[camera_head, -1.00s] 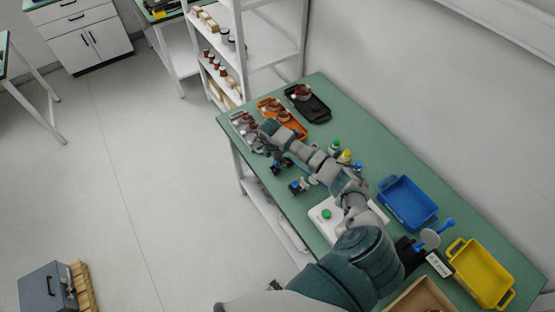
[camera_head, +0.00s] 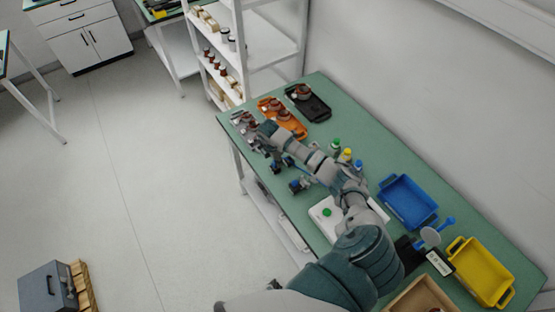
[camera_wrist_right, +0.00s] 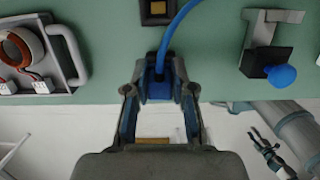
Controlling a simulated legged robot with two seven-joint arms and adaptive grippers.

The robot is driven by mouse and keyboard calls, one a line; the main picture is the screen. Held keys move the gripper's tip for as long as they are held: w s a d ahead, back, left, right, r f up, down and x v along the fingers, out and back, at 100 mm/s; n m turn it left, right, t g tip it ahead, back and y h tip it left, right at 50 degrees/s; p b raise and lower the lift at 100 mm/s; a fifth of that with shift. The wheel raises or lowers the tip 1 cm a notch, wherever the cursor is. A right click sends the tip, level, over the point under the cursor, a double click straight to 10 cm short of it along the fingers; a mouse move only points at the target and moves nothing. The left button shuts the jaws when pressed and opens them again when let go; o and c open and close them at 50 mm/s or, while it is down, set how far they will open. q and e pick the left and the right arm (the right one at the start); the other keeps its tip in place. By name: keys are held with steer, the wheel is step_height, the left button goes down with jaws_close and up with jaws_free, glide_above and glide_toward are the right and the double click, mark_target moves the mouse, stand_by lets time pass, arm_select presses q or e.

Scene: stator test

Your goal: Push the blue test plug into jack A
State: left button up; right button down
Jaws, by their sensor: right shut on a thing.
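My right gripper (camera_wrist_right: 160,88) is shut on the blue test plug (camera_wrist_right: 159,75) in the right wrist view. A blue cable runs up from the plug. A dark block with a tan square (camera_wrist_right: 157,10) lies on the table beyond the fingertips, apart from the plug; I cannot tell whether it is jack A. In the head view my right arm (camera_head: 345,190) reaches over the table and hides much of the gripper and plug. A small dark claw (camera_wrist_right: 265,148) at lower right of the wrist view looks like my left gripper; its jaws are unclear.
A grey tray (camera_wrist_right: 74,55) with a copper-wound ring stands left of the gripper. A bracket with a blue knob (camera_wrist_right: 281,76) stands right. The green table's edge runs under the gripper. Orange (camera_head: 294,128) and black (camera_head: 319,108) trays stand at the far end, a blue bin (camera_head: 425,219) nearer.

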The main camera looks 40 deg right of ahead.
steer(key=shift+a+f, duration=0.1)
steer(key=shift+a, duration=0.1)
steer(key=shift+w+d+f+b, duration=0.1)
steer(key=shift+f+b, duration=0.25)
steer(key=shift+f, duration=0.2)
steer(key=c, duration=0.9)
jaws_free()
steer(key=shift+r, duration=0.1)
step_height(320, 180, up, 12)
steer(key=a, duration=0.2)
steer(key=shift+f, duration=0.2)
steer(key=shift+w, duration=0.1)
